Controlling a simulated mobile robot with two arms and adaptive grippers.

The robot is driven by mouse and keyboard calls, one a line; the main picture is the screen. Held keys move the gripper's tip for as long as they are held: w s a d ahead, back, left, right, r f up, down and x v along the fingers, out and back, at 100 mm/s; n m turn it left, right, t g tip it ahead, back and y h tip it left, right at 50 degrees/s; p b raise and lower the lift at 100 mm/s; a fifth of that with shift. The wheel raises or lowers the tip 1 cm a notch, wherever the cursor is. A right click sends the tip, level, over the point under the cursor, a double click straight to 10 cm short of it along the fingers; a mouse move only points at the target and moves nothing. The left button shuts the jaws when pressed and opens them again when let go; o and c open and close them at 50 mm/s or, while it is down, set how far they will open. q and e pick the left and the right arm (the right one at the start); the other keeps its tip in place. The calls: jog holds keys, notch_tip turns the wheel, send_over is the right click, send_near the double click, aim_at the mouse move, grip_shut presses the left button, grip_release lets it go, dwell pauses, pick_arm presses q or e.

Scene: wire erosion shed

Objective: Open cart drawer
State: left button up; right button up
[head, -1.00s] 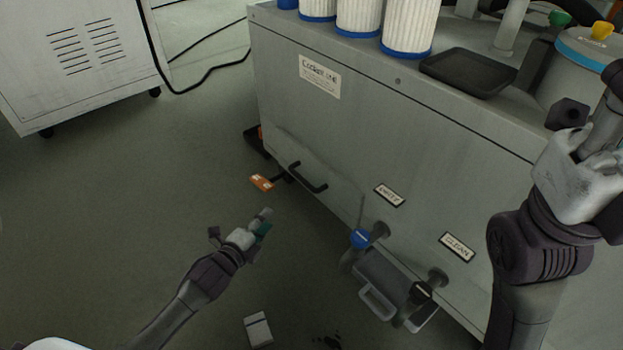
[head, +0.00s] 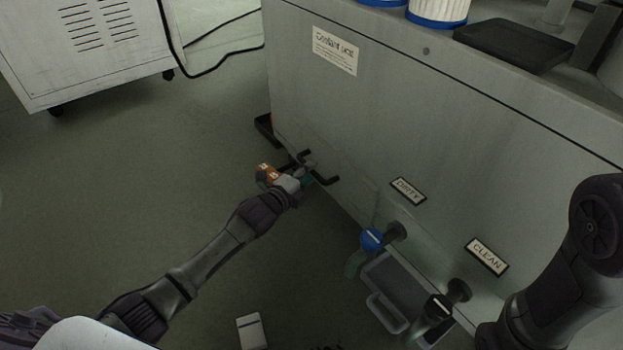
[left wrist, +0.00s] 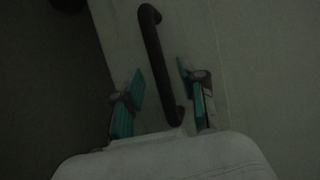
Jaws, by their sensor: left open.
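The grey cabinet (head: 400,110), labelled as a coolant unit, has a black bar handle (head: 328,180) low on its front face. I see no open gap around it. My left gripper (head: 308,172) is at this handle in the head view and covers part of it. In the left wrist view the black handle (left wrist: 152,40) runs lengthwise between the two teal-padded fingers of my left gripper (left wrist: 161,77). The fingers are apart, one on each side of the bar, with space showing beside it. My right gripper is out of view; only part of that arm shows.
An orange pedal-like object (head: 266,172) lies beside my left gripper. Valves with a blue knob (head: 371,238) and a black knob (head: 439,306) stick out above a grey tray (head: 385,312). A white box (head: 251,331) lies on the floor. A white wheeled cabinet (head: 85,50) stands at back left.

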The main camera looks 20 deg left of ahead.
pick_arm(q)
jog(key=shift+b+x, duration=0.35)
jog(key=shift+x, duration=0.75)
grip_shut()
